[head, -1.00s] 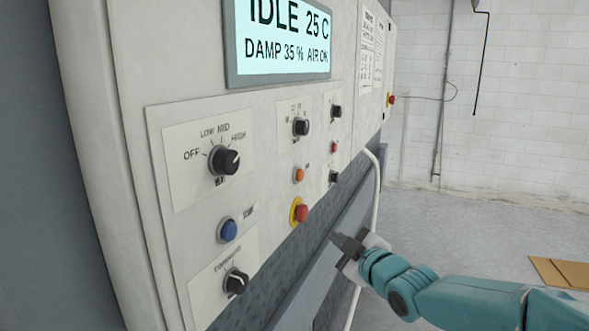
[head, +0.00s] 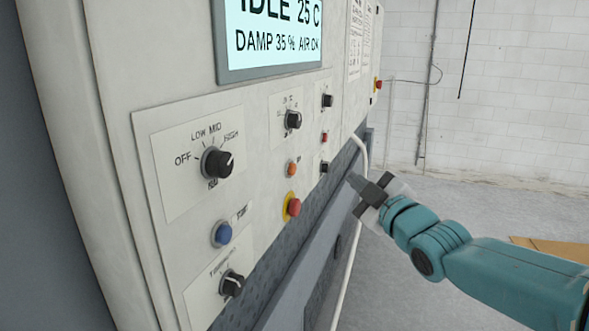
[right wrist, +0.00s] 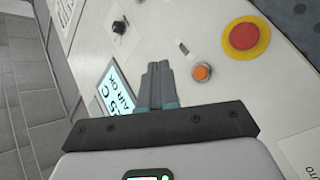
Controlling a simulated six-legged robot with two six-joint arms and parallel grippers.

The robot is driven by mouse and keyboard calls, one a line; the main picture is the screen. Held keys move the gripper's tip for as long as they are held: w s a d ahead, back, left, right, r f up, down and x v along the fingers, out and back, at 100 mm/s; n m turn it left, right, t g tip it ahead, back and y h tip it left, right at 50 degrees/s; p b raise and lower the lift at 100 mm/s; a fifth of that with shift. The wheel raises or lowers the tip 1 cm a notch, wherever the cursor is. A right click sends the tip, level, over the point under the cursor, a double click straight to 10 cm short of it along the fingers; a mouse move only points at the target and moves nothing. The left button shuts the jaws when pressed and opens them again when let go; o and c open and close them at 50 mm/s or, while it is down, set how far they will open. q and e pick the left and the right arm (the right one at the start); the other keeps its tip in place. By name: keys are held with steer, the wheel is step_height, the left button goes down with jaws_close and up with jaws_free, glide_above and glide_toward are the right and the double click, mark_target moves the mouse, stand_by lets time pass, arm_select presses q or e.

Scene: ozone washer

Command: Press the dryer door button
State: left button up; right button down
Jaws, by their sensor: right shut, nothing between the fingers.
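A grey-white control panel (head: 258,185) fills the left of the head view. It carries a blue button (head: 222,233), an orange button (head: 292,169), a small red button (head: 325,137) and a red mushroom button (head: 293,207) on a yellow ring. The labels are too small to tell which is the dryer door button. My right gripper (head: 352,181) is shut and empty, to the right of the buttons and apart from them. In the right wrist view its fingers (right wrist: 157,72) point toward the panel, with the orange button (right wrist: 202,72) to their right. My left gripper is not in view.
Black rotary knobs (head: 217,162) stand out from the panel. A lit display (head: 270,35) reads IDLE 25 C, DAMP 35 %, AIR OK. A white pipe (head: 354,225) runs down near my right gripper. The floor (head: 470,205) on the right is mostly clear, with brown sheet material (head: 560,252) lying there.

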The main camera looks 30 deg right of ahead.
mark_target(292, 169)
steer(key=shift+w+a, duration=0.1)
steer(key=w+a+p, duration=0.3)
steer(key=w+a, duration=0.2)
steer(key=w, duration=0.1)
steer(key=shift+w+a, duration=0.35)
steer(key=shift+w, duration=0.05)
steer(key=shift+w+a, duration=0.1)
stand_by(1.8)
steer(key=shift+w+a, duration=0.15)
steer(key=shift+w, duration=0.1)
steer(key=shift+w+a, duration=0.35)
stand_by(1.1)
